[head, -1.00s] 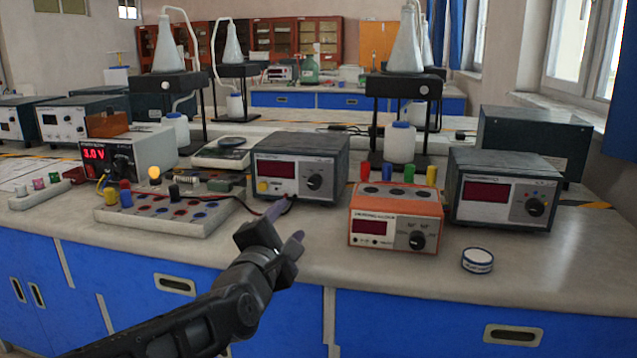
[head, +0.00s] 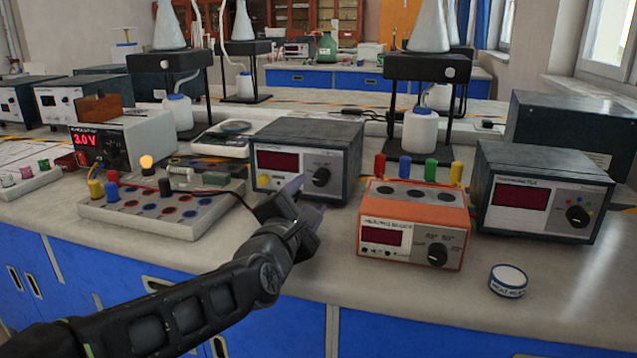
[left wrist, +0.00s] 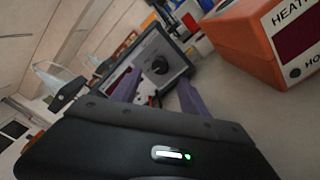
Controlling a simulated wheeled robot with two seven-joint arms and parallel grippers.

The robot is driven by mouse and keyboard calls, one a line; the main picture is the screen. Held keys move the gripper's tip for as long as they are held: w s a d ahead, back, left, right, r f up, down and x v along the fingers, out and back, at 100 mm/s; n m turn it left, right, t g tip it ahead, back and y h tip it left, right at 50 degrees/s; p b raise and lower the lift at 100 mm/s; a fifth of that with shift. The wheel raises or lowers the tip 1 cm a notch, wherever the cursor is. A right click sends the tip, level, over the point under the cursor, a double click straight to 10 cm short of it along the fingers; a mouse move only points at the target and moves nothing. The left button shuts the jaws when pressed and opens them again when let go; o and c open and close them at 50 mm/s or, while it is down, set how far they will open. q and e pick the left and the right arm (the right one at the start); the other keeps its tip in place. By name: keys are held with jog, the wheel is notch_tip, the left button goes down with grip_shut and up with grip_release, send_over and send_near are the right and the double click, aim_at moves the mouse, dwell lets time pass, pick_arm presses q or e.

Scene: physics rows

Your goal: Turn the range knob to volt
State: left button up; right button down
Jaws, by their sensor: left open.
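A dark meter box (head: 348,148) with a dark red display stands at the middle of the bench. Its black knob (head: 321,177) is on the right of its pale front panel; the labels are too small to read. The left wrist view also shows this knob (left wrist: 159,66), just beyond the fingers. My left gripper (head: 306,198) is open and empty, a little in front of and below the knob, apart from it. One purple finger overlaps the panel in the head view. A second dark box (head: 540,165) at right has a knob (head: 577,216) ringed by coloured dots. My right gripper is not in view.
An orange heating block (head: 415,195) with its own knob stands close to the right of my gripper. A board with coloured sockets and wires (head: 125,222) is at left. A small round tin (head: 508,280) lies near the front edge. Bare bench lies before the block.

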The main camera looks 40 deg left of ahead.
aim_at(320, 181)
pick_arm(q)
jog(key=x, duration=0.7)
jog(key=shift+w+b, duration=0.15)
jog(key=shift+b, duration=0.15)
grip_shut()
